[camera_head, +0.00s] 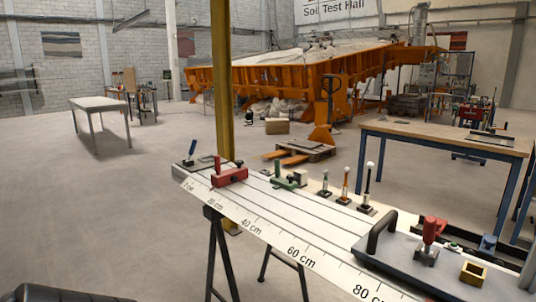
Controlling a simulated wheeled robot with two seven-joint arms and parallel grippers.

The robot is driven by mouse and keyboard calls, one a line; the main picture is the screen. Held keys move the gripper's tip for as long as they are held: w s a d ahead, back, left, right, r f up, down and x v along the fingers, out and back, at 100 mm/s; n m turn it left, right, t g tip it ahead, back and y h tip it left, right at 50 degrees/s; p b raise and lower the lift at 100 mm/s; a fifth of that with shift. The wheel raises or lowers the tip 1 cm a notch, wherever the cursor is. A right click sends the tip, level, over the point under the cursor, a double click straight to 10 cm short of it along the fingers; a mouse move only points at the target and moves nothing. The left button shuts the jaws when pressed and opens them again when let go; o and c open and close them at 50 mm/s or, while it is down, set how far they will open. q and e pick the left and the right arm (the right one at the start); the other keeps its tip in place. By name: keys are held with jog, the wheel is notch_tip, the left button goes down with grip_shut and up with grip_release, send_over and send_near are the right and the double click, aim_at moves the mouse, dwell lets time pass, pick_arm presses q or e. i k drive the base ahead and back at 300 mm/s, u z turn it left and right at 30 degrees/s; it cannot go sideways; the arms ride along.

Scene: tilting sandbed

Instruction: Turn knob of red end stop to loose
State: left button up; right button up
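The red end stop (229,177) sits on the long grey rail board (305,214) toward its far left end, near the 20 cm mark. An upright red part, likely its knob (217,164), rises at its left side. It is too small to tell whether the knob is tight or loose. A green end stop (286,182) stands to the right of the red one on the same board. Neither of my grippers shows in the head view.
A yellow post (222,90) stands just behind the board's left part. Several small upright-handled pieces line the back edge. A grey plate (405,262) with a black handle and red-topped clamp (430,240) lies at the right. Open floor lies left.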

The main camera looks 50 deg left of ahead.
aim_at(239, 162)
jog(key=z, duration=0.05)
jog(key=i, duration=0.15)
jog(key=u, duration=1.7)
